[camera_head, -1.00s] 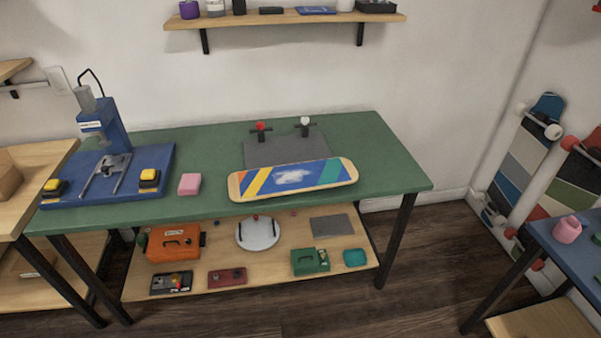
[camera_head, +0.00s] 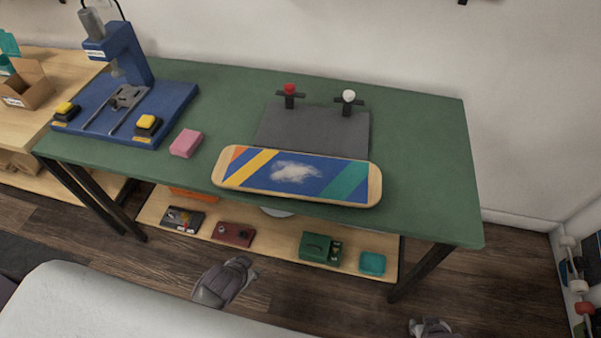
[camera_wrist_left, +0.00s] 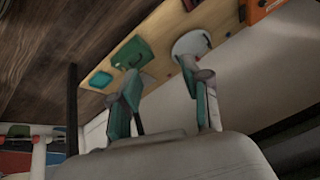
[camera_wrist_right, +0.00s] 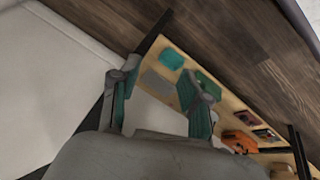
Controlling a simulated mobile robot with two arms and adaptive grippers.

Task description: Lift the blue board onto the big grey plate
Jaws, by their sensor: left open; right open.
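The blue board (camera_head: 312,178) is a skateboard deck with wood ends, orange, yellow and teal stripes and a white cloudy patch. It lies at the front edge of the green table, overlapping the near side of the big grey plate (camera_head: 300,127). The plate lies flat behind it with a red-knobbed and a white-knobbed clamp at its back. My left gripper (camera_wrist_left: 172,100) is open and empty; part of it shows low in the head view (camera_head: 246,272), in front of the table. My right gripper (camera_wrist_right: 155,95) is open and empty, at the head view's bottom edge (camera_head: 437,326).
A pink block (camera_head: 185,143) lies on the green table (camera_head: 425,170) left of the board. A blue press (camera_head: 125,65) with yellow buttons stands further left. The lower shelf (camera_head: 275,245) holds boxes and tools. The table's right side is clear.

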